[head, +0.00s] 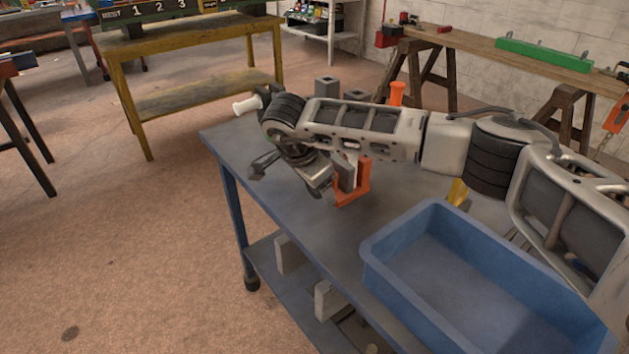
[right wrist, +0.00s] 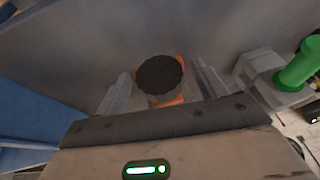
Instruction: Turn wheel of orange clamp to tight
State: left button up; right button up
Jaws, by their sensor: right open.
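My right gripper (right wrist: 161,82) is open, with one finger on each side of the wheel. Small gaps seem to show between wheel and fingers; contact cannot be judged. In the head view the wheel is hidden by my right arm. My left gripper is not in view.
A blue tray (head: 377,263) sits at the bench's near right, by a yellow piece (head: 457,192). An orange cylinder (head: 397,93) and a white handle (head: 245,106) stand behind my arm. A green cylinder (right wrist: 297,64) is right in the wrist view. The bench's left front is clear.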

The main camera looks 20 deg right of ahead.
jog(key=c, duration=1)
